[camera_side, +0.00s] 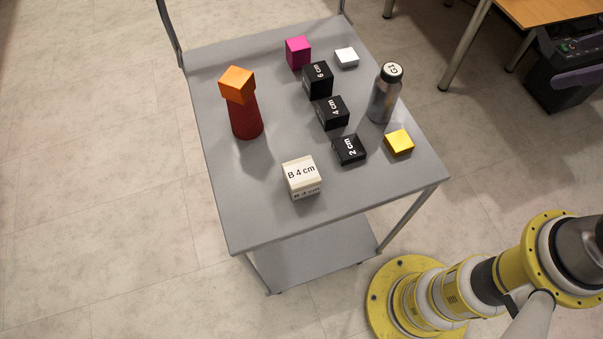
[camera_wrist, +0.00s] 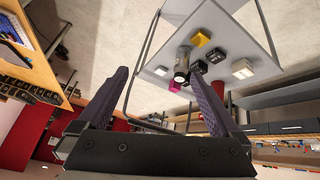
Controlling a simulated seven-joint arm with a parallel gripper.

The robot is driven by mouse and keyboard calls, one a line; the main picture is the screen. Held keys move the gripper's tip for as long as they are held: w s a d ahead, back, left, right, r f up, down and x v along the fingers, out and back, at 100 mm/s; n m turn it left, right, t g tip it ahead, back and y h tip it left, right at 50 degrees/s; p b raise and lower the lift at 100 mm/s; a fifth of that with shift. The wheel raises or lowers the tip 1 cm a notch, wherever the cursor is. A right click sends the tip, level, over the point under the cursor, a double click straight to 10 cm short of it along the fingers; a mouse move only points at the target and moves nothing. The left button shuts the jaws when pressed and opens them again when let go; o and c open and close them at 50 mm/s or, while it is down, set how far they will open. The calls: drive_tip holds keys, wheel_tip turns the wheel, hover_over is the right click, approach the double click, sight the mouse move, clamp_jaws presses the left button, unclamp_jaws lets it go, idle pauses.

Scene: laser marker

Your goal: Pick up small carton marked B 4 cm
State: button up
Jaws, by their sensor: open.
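The small carton marked B 4 cm (camera_side: 301,176) is a cream-white box near the front edge of the grey table in the side view. Its label shows on the top and on the front side. In the wrist view a white box (camera_wrist: 242,66) near the table's right side appears to be this carton, with its label too small to read. My gripper (camera_wrist: 155,72) shows in the wrist view with its two dark fingers wide apart and nothing between them. It is well away from the carton. The side view does not show my gripper.
The grey table (camera_side: 225,215) also bears black cartons (camera_side: 332,112), a yellow box (camera_side: 399,142), a metal bottle (camera_side: 384,100), a magenta box (camera_side: 298,52) and a white box (camera_side: 346,57). An orange box (camera_side: 237,84) sits tilted on a red cone (camera_side: 246,119). Table room left of the carton is clear.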

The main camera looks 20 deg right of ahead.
drive_tip(key=w+a+r+n+y, duration=0.1)
drive_tip(key=w+a+n+y, duration=0.1)
drive_tip(key=w+a+n, duration=0.3)
drive_tip(key=n+g+y, duration=0.1)
drive_tip(key=n+g, duration=0.5)
drive_tip(key=n, duration=0.2)
hover_over(302, 171)
drive_tip(key=d, duration=0.2)
drive_tip(key=f, duration=1.9)
drive_tip(key=shift+s+f, duration=0.2)
drive_tip(key=shift+f, duration=0.2)
drive_tip(key=shift+m, duration=0.3)
drive_tip(key=shift+x, duration=2.95)
drive_tip(key=c, duration=1.4)
